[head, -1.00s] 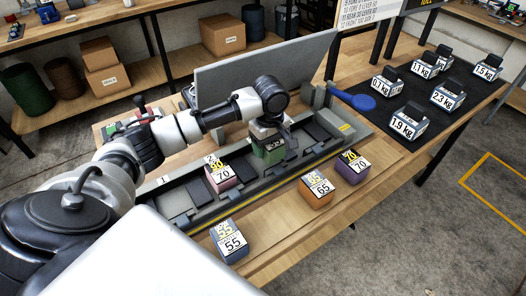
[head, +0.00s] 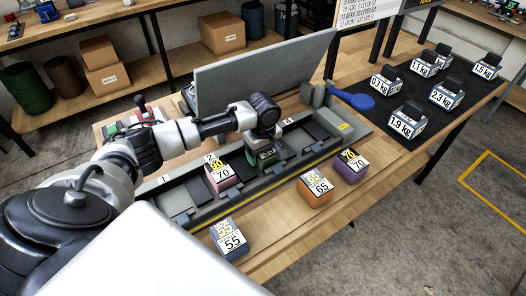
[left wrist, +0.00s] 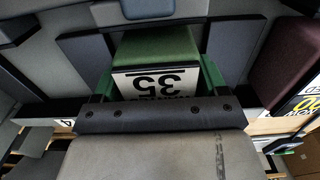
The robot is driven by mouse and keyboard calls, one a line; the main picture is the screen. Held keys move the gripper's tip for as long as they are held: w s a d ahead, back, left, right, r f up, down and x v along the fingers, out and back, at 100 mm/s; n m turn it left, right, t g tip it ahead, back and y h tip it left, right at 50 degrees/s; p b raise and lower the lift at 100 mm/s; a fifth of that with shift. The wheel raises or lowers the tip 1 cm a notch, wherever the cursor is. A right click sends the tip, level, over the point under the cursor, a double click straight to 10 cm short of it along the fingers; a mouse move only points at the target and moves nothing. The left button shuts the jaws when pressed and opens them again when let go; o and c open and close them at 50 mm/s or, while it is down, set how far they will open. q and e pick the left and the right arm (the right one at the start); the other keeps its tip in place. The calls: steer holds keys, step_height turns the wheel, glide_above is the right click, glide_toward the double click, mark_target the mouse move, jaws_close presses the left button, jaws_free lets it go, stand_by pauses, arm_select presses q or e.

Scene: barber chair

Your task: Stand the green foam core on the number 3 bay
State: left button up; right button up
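The green foam core (head: 265,159) is under my left gripper (head: 263,146), over the part of the grey tray (head: 187,224) between the pink block and the bay marked 4. In the left wrist view the core (left wrist: 160,50) shows an upside-down 35 label. The left gripper is shut on it, with the core close against the palm; the finger tips are hard to see. The core looks upright and low in the tray, but I cannot tell whether it touches the bay floor. The bay's 3 mark is hidden. My right gripper is not in view.
A pink 70 block (head: 220,174) stands in the neighbouring bay. Orange (head: 315,191), purple (head: 351,166) and blue (head: 229,240) blocks stand along the tray's front. A grey panel (head: 262,70) rises behind. Weights (head: 407,121) stand on a black mat at the right.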

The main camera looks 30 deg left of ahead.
arm_select(q)
steer(key=shift+o, duration=1.3)
step_height(320, 180, up, 12)
steer(key=shift+r+b, duration=0.2)
steer(key=shift+b, duration=0.35)
